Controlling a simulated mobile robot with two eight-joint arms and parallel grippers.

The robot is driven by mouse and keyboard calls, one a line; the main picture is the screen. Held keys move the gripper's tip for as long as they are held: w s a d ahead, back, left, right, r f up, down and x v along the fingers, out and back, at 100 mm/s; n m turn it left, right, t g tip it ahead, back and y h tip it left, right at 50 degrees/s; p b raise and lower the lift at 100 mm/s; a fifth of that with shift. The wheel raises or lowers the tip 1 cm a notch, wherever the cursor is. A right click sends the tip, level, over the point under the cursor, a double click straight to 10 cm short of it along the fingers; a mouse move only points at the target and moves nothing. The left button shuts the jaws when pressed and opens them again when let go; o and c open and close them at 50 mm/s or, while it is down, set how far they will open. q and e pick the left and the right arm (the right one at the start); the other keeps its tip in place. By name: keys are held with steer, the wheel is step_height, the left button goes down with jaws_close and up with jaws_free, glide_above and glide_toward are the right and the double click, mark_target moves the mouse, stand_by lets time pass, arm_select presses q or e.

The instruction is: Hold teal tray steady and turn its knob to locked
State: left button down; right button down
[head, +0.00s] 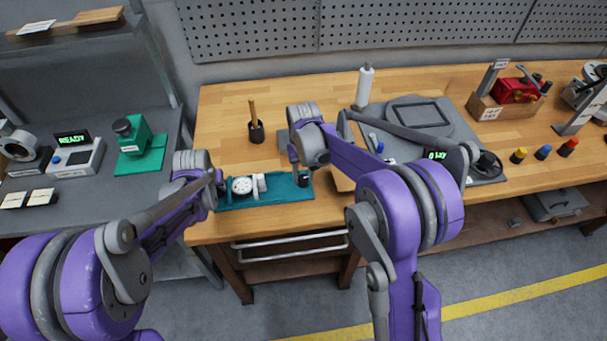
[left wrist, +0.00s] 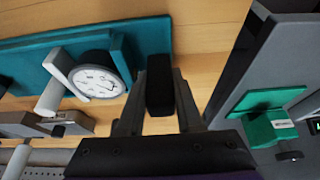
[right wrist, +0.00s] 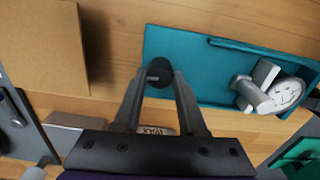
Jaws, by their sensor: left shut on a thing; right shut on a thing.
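The teal tray (head: 286,188) lies on the wooden bench near its front edge, bearing a white dial gauge (head: 242,185) and a grey fitting (head: 260,182). My left gripper (head: 217,188) is at the tray's left end. In the left wrist view its fingers (left wrist: 160,88) are closed on a black block-like grip beside the tray's edge. My right gripper (head: 303,172) is at the tray's right end. In the right wrist view its fingers (right wrist: 160,78) are closed around a round black knob (right wrist: 160,70). The knob's marking cannot be read.
A dark cup with a wooden handle (head: 256,130) stands behind the tray. A brown board (right wrist: 40,45) lies beside its right end. A grey station (head: 430,120) stands further right. A green device (head: 138,145) is on the grey side table at left.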

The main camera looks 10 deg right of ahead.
mark_target(304, 179)
arm_select(q)
steer(key=shift+s+f, duration=0.2)
stand_by(0.4)
arm_select(e)
steer(key=shift+c, duration=2.2)
jaws_free()
steer(key=shift+f, duration=0.1)
step_height(304, 179, up, 12)
steer(key=shift+s, duration=0.15)
